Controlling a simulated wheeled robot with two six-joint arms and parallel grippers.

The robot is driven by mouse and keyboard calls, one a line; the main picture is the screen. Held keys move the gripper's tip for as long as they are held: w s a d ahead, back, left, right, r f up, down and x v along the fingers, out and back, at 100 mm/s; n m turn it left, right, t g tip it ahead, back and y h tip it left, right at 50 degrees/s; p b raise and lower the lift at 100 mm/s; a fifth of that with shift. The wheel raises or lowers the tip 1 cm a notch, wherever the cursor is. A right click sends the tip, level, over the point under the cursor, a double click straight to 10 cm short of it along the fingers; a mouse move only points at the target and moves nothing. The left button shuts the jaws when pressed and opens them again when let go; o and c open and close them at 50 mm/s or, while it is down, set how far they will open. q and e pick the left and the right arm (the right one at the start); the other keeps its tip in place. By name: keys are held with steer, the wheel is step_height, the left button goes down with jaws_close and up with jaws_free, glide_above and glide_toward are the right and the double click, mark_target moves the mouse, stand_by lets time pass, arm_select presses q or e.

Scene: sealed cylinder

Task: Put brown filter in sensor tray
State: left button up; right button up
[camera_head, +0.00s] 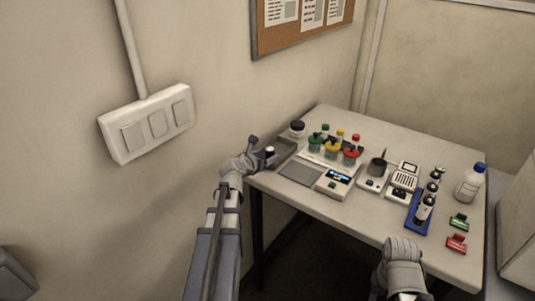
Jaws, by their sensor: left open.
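My left gripper (262,151) is open at the left edge of the table, at the near end of a dark grey tray (287,147). A small dark cylinder with a pale top (270,151) shows beside its fingers. I cannot tell whether it touches them, or whether it is the brown filter. No clearly brown filter can be made out. The grey tray may be the sensor tray, but no label is readable. Of my right arm only a rounded grey wrist part shows at the table's near edge; its fingers do not show.
Capped bottles in green, yellow and red (333,145) stand behind a device with a lit display (338,177). A blue rack (418,214), a white bottle (468,185) and green and red clips are at the right. The wall is close on the left. The front middle tabletop (370,217) is clear.

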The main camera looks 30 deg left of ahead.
arm_select(q)
steer(key=p+v, duration=0.3)
steer(key=v, duration=0.6)
steer(key=shift+s+r, duration=0.15)
steer(key=shift+s, duration=0.25)
